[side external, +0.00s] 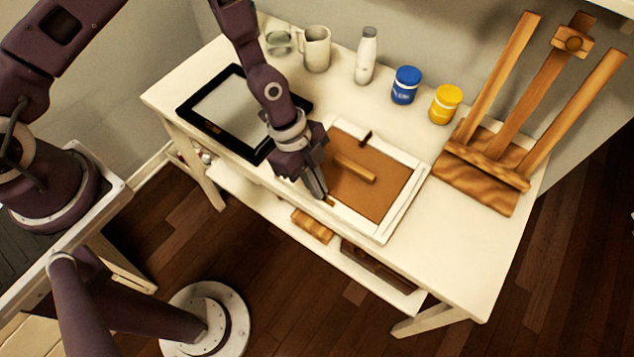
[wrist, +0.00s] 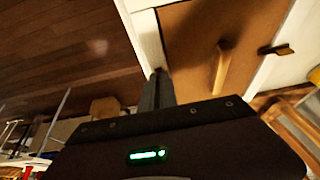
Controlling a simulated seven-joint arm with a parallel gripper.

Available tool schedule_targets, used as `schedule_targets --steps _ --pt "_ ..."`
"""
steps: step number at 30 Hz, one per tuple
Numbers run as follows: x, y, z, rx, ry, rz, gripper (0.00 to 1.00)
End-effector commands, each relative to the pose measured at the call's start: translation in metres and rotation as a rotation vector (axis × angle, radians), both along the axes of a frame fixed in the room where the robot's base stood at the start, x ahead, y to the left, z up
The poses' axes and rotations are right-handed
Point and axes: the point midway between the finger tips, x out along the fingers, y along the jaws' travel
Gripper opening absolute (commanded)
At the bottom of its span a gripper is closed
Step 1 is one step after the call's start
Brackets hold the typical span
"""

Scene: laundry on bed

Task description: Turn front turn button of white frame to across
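The white frame (side external: 378,228) lies flat on the table, its brown back panel (side external: 385,188) facing up with a wooden bar (side external: 354,168) on it. They also show in the wrist view, the frame (wrist: 146,38) at the top and the panel (wrist: 190,45) beside it. The front turn button (side external: 330,201) is a small brass-coloured piece at the front rail, mostly hidden by my gripper (side external: 320,194); I cannot tell its angle. The back turn button (side external: 365,138) is dark and lies across the panel edge. My gripper's fingers look shut together, their tips down at the front rail beside the front button.
A black-edged frame (side external: 188,118) lies to the left. A mug (side external: 317,50), a white bottle (side external: 366,56), a blue jar (side external: 405,86) and a yellow jar (side external: 445,104) stand behind. A wooden easel (side external: 490,175) stands at the right. The table's front right is clear.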

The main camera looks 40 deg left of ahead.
Motion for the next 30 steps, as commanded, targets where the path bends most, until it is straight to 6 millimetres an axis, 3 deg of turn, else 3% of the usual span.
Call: schedule_targets --steps 11,30 --pt "-0.0020 -0.0007 0.0005 0.000 -0.002 0.135 0.00" --pt "-0.0081 -0.0039 0.0005 -0.001 -0.002 0.728 0.00"
